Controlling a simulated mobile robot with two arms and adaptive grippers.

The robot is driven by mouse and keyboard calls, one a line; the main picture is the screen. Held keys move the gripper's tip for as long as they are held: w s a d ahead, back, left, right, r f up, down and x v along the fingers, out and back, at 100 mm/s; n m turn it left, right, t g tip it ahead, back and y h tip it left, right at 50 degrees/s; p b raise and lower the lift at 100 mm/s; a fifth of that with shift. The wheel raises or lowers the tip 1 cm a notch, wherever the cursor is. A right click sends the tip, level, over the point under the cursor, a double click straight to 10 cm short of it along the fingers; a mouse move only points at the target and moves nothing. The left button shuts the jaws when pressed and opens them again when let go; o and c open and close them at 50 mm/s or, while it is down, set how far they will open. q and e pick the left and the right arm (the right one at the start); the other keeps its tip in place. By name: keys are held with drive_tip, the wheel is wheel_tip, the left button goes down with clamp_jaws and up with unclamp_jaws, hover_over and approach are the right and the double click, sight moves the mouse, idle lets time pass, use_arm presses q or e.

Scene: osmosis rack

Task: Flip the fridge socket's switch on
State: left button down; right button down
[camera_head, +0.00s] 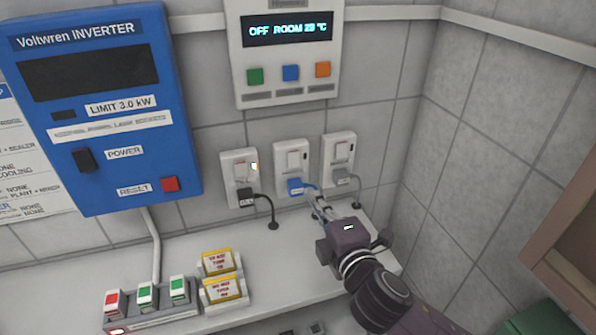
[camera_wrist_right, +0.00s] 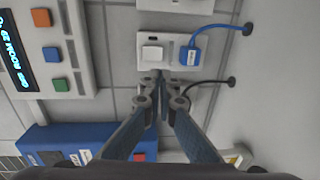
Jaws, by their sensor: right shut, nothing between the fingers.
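Three white wall sockets with rocker switches stand in a row. The left socket (camera_head: 230,160) has a black plug (camera_head: 246,197), the middle socket (camera_head: 280,152) a blue plug (camera_head: 296,187), the right socket (camera_head: 328,146) a grey plug (camera_head: 343,177). The plug labels are too small to read, so I cannot tell which is the fridge's. My right gripper (camera_head: 317,203) is shut and empty, near the blue plug's lower right. In the wrist view, the gripper (camera_wrist_right: 162,78) points beside the middle socket's rocker (camera_wrist_right: 152,53), with the blue plug (camera_wrist_right: 191,53) nearby; contact is unclear. My left gripper is out of view.
A blue inverter (camera_head: 100,150) hangs at left, and a display panel (camera_head: 290,90) reading "OFF ROOM" hangs above the sockets. A white counter (camera_head: 285,265) below bears a block of red and green switches (camera_head: 150,318) and two yellow-framed cards (camera_head: 222,290). Cords drop beside the plugs.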

sight(294, 166)
drive_tip(key=p+x, duration=0.2)
drive_tip(key=x, duration=1.1)
drive_tip(key=shift+w+a+f, duration=0.1)
drive_tip(key=shift+w, duration=0.1)
drive_tip(key=shift+f, duration=0.2)
drive_tip(key=b, duration=0.2)
drive_tip(key=shift+w+a+f+t+b, duration=0.1)
drive_tip(key=shift+w+f+t+b, duration=0.1)
drive_tip(key=shift+f+t+b, duration=0.15)
drive_tip(key=shift+w+r+p, duration=0.1)
drive_tip(key=shift+r+p, duration=0.2)
drive_tip(key=shift+r, duration=0.15)
